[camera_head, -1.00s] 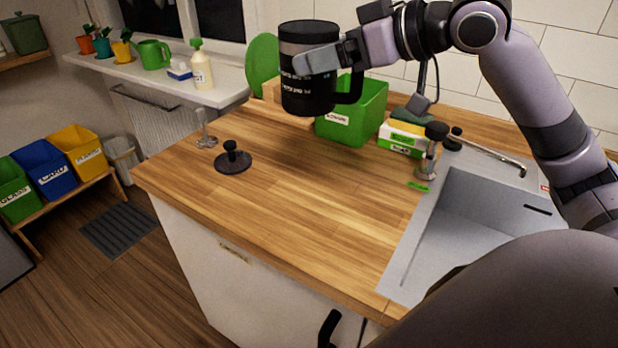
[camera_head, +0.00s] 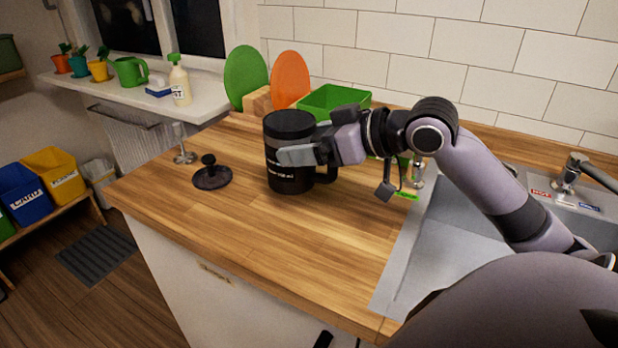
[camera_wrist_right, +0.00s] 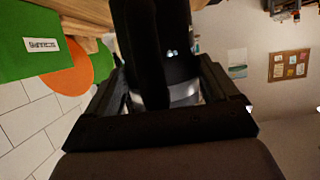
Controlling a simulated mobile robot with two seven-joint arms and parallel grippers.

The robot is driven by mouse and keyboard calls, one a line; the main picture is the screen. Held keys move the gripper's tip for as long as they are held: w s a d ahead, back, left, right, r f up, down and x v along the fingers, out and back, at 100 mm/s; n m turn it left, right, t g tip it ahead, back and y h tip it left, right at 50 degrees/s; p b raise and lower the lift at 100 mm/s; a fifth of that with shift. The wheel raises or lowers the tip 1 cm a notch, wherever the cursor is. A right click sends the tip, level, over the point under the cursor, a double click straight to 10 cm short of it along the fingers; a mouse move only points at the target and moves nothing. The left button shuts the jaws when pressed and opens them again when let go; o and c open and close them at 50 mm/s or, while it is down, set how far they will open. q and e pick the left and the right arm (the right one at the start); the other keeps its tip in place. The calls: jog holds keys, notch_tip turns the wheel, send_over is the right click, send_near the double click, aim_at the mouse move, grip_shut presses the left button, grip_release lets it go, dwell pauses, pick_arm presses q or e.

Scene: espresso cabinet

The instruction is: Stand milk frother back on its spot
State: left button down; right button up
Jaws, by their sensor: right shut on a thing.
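The milk frother, a black mug-like jug (camera_head: 287,182) with a grey band and a side handle, is upright over the wooden counter (camera_head: 250,245). I cannot tell whether its base touches the wood. My right gripper (camera_head: 300,154) is shut on the frother's body from the right, with a grey finger across its front. In the right wrist view, the dark frother (camera_wrist_right: 160,50) fills the space between the fingers. A flat black disc with a knob (camera_head: 212,178) lies on the counter left of the frother. My left gripper is out of view.
A metal tamper-like piece (camera_head: 184,152) stands at the counter's left edge. A green bin (camera_head: 335,100) and green and orange round boards (camera_head: 290,78) stand behind. The sink (camera_head: 440,245) is at right. The front middle counter is clear.

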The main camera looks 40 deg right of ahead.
aim_at(312, 172)
notch_tip(312, 172, down, 6)
jog(key=shift+r+b, duration=0.1)
jog(key=shift+b, duration=0.35)
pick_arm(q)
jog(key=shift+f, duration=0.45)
